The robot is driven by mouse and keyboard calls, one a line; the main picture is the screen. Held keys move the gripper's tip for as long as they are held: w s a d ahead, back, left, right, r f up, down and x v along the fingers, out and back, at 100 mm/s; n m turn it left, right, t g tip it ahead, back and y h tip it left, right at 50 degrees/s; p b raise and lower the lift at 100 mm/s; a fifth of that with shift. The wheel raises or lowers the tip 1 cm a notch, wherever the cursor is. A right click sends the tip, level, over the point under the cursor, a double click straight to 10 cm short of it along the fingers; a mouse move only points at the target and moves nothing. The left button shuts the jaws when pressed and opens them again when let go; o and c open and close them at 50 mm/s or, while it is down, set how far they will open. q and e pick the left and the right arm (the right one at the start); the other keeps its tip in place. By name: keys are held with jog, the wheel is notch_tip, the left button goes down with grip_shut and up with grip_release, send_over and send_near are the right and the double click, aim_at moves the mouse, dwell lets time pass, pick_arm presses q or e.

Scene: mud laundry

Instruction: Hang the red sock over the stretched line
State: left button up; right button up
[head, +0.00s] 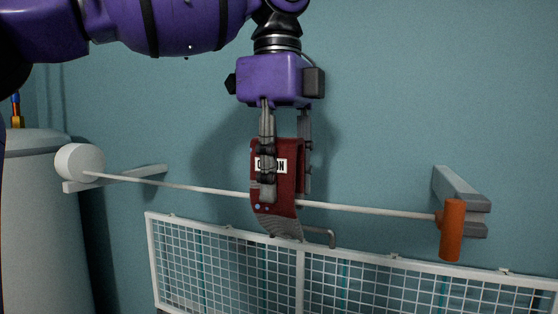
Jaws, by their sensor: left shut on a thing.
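The red sock (264,220) has a white label with dark letters and a grey ribbed lower end. My left gripper (285,190) points down from above and is shut on the red sock. The stretched line (370,209) runs from a white round end piece at left to an orange handle at right. The sock hangs in front of the line and hides a stretch of it; I cannot tell whether they touch. My right gripper is not in view.
A white wire rack (225,232) stands below the line. The orange handle (452,230) sits at a grey wall bracket (461,196). The white round end piece (80,164) is near a pale tank (40,220). The wall above the line at right is clear.

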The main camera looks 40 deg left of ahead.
aim_at(278, 223)
pick_arm(q)
notch_tip(278, 223, down, 2)
jog(key=shift+f, duration=2.4)
jog(key=o, duration=1.1)
jog(key=shift+o, duration=1.1)
jog(key=shift+r, duration=0.1)
